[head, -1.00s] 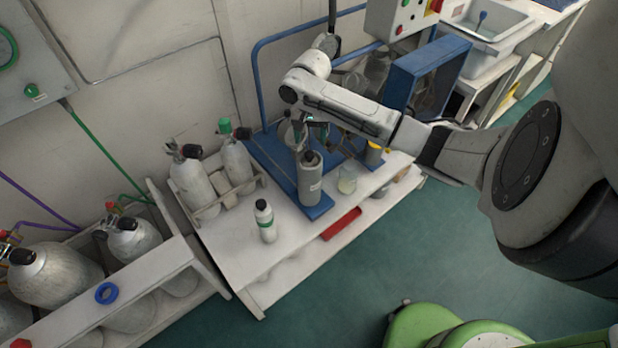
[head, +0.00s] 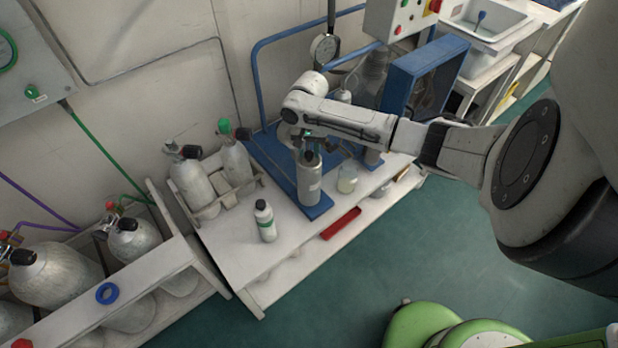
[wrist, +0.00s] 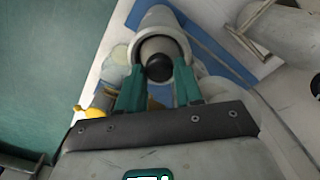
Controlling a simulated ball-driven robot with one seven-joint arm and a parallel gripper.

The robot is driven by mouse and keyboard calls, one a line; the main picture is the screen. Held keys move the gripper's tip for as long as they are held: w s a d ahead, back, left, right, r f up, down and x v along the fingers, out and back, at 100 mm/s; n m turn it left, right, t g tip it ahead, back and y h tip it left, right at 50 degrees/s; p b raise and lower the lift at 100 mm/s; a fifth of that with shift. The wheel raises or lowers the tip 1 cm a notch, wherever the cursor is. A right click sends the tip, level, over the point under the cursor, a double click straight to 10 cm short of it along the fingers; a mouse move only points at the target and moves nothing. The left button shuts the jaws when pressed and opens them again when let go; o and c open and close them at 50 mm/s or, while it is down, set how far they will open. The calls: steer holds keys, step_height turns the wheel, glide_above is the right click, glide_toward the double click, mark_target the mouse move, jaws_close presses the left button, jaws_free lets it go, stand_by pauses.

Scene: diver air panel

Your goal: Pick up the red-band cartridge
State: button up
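No red band shows on any cartridge in these views. A grey cylinder with a black top (head: 309,180) stands upright on a blue base on the white bench. My gripper (head: 314,142) is just above it, pointing down. In the wrist view, my gripper's teal fingers (wrist: 158,72) are apart, one on each side of the black knob (wrist: 158,68); I cannot tell whether they touch it. A smaller white cartridge with a green band and black cap (head: 265,221) stands upright to the left on the bench.
A glass beaker (head: 347,179) stands close right of the grey cylinder. A red tray (head: 341,223) lies at the bench's front edge. Grey tanks in a rack (head: 195,185) stand to the left. A blue frame (head: 425,75) rises behind right.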

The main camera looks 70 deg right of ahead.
jaws_close()
steer(key=shift+r, duration=0.1)
stand_by(0.5)
step_height(320, 180, up, 28)
steer(key=p, duration=0.3)
stand_by(0.5)
